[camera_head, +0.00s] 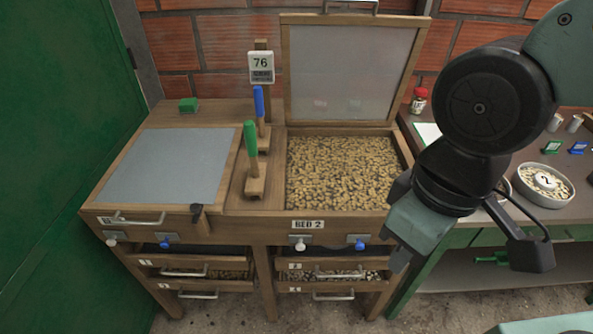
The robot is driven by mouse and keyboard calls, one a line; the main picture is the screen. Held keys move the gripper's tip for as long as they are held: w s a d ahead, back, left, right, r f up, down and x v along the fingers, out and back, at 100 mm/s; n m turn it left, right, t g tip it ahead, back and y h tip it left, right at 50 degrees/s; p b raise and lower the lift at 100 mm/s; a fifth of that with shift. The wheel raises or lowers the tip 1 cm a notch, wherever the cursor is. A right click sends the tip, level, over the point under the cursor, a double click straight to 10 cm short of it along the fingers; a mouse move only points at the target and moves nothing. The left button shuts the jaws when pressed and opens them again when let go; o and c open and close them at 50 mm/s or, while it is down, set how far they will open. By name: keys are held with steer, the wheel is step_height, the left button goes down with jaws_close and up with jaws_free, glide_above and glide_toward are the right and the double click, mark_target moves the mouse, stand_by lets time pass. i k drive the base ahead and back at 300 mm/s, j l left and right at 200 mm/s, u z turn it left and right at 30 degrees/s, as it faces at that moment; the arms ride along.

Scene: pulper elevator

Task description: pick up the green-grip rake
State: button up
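The green-grip rake (252,160) stands upright on the wooden ledge between the two bed frames. Its green handle is on top and its wooden head (255,186) rests at the bottom. A blue-grip rake (260,112) stands just behind it, also upright. My gripper (402,258) hangs at the right, in front of the right bed's front corner, well to the right of the green-grip rake and apart from it. Its fingers are seen edge-on, so whether they are open is unclear. I see nothing held in it.
The right bed (343,172) is full of beans, with its mesh lid (350,72) raised behind. The left bed has a closed grey cover (168,166). A "76" display (261,64) stands behind the rakes. A right-hand table holds a bean bowl (544,184). Drawers (202,273) are below.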

mark_target(254, 184)
steer(key=u, duration=0.4)
steer(key=i+l+u, duration=0.1)
steer(key=u, duration=0.3)
steer(key=l+u, duration=0.1)
steer(key=u, duration=0.3)
steer(key=i+l+u, duration=0.1)
steer(key=u, duration=0.3)
steer(key=i+l, duration=0.1)
steer(key=l, duration=0.25)
steer(key=i+l, duration=0.15)
steer(key=l, duration=0.2)
steer(key=u, duration=0.05)
